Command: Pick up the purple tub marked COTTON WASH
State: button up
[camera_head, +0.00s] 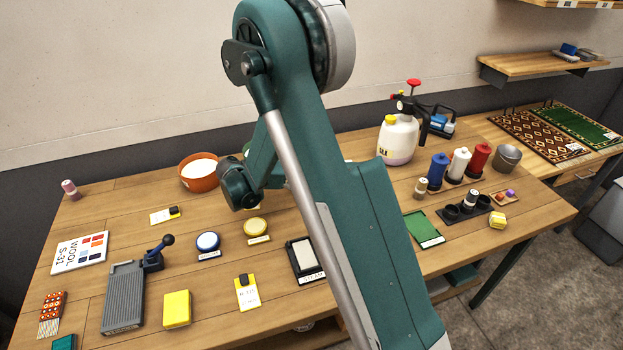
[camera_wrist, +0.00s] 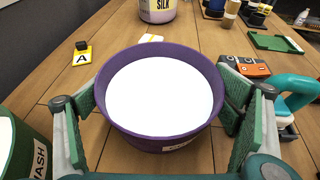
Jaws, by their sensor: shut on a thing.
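The purple tub (camera_wrist: 163,134) is in the middle of the wrist view, upright, with white contents filling it. A white label shows low on its near side, mostly cut off and too small to read. My gripper (camera_wrist: 160,118) has a green-padded finger on each side of the tub and is shut on it. I cannot tell whether the tub is clear of the table. In the head view my arm hides the tub and the fingertips.
A dark green tub (camera_wrist: 22,150) marked WASH stands close at left. A teal-handled tool (camera_wrist: 290,95) and an orange-and-black item (camera_wrist: 245,67) lie at right. Beyond are a card marked A (camera_wrist: 82,56) and the SILK container (camera_wrist: 157,8). A terracotta bowl (camera_head: 199,181) stands farther left.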

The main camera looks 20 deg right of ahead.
notch_tip(320, 180, up, 10)
jog(key=p, duration=0.2)
dwell(0.6)
jog(key=shift+w, duration=0.1)
dwell(0.5)
